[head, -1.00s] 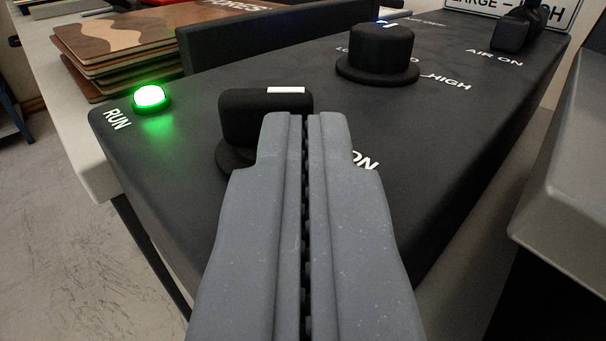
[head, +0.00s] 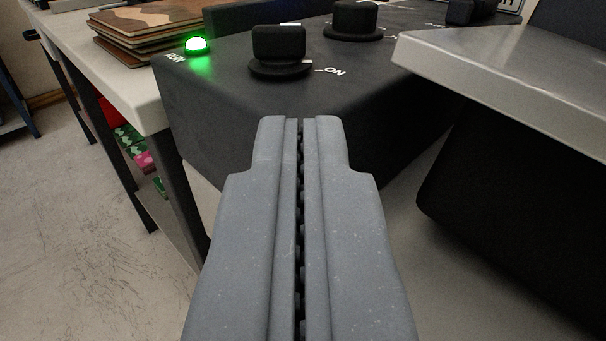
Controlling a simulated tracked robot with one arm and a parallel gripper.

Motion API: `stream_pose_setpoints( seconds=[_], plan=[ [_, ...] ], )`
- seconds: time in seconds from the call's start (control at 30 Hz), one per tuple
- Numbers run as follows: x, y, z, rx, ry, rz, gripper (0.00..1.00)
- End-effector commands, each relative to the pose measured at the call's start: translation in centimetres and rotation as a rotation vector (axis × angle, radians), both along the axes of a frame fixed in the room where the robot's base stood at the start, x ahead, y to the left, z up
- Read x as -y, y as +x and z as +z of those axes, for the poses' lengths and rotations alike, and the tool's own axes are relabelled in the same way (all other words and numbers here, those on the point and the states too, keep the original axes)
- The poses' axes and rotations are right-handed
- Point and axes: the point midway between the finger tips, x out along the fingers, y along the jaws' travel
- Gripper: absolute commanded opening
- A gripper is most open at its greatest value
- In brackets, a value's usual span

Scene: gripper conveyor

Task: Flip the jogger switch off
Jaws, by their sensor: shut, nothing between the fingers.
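The jogger switch (head: 279,43) is a black rotary knob on a round base, on top of a dark control box (head: 225,85). A small white mark shows at its right side, facing the white "ON" lettering (head: 335,71). The green RUN lamp (head: 196,44) to its left is lit. My grey gripper (head: 300,120) is shut and empty. In the picture its tips are below the knob, in front of the box's near face, and apart from the knob.
A second black knob (head: 356,18) stands behind and right of the switch. A grey metal-edged surface (head: 500,55) juts in at right. Brown patterned boards (head: 140,25) lie stacked on the light table (head: 90,60) at left. Open floor shows at lower left.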

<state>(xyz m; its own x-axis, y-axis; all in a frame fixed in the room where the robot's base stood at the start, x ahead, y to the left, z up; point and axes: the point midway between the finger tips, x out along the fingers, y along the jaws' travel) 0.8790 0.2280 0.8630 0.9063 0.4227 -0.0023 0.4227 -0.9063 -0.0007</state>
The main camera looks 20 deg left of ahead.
Motion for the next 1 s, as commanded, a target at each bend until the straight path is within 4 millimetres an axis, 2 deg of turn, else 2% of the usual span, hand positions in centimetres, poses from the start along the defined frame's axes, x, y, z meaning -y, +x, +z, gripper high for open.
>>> stream_pose_setpoints(
  seconds=[0.4,0.9,1.0],
  plan=[
    [1.6,-3.4,0.0,-0.001,0.000,0.000,0.00],
    [1.8,-3.7,0.1,0.001,0.000,0.000,0.00],
    [2.0,-3.4,1.0,0.003,-0.006,-0.008,0.00]
  ],
)
